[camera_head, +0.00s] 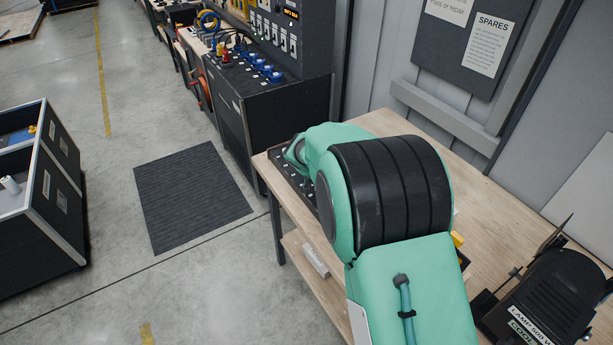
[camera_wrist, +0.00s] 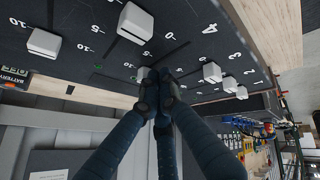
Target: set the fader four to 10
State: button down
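In the wrist view a dark fader panel (camera_wrist: 190,20) fills the top, seen tilted, with white caps, slots and printed numbers.
The panel lies at the far left of a wooden bench (camera_head: 510,190). A black lamp unit (camera_head: 550,295) is at the bench's right. A dark cabinet (camera_head: 280,110) with blue plugs stands behind the panel. A floor mat (camera_head: 190,195) lies left of the bench.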

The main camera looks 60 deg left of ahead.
jog(key=shift+w, duration=0.45)
jog(key=shift+s, duration=0.25)
jog(key=shift+s+f+b, duration=0.15)
jog(key=shift+s+b, duration=0.7)
jog(key=shift+b, duration=0.1)
jog(key=shift+s+b, duration=0.75)
jog(key=shift+s, duration=0.15)
jog(key=p+v, duration=0.1)
jog(key=v, duration=0.9)
